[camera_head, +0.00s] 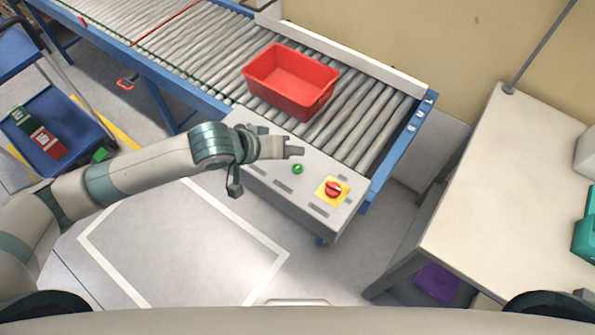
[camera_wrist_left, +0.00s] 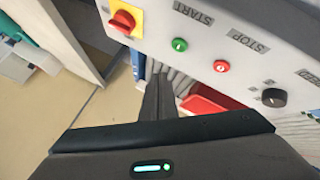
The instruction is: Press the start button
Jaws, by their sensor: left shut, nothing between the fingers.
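The green start button (camera_head: 297,168) is on the grey control panel (camera_head: 318,212) at the conveyor's side. In the left wrist view the green button (camera_wrist_left: 180,44) lies beside the START label (camera_wrist_left: 193,13). My left gripper (camera_head: 298,151) is shut and empty, its tips over the panel just behind the green button. In the left wrist view its closed fingers (camera_wrist_left: 158,84) end below the green button, with a visible gap in the picture; I cannot tell their height above the panel. My right gripper is not in view.
A red stop button (camera_wrist_left: 221,66), a black speed knob (camera_wrist_left: 274,97) and a red rotary switch (camera_head: 334,188) on a yellow plate share the panel. A red crate (camera_head: 290,81) sits on the roller conveyor (camera_head: 375,125). A pale table (camera_head: 515,190) stands right.

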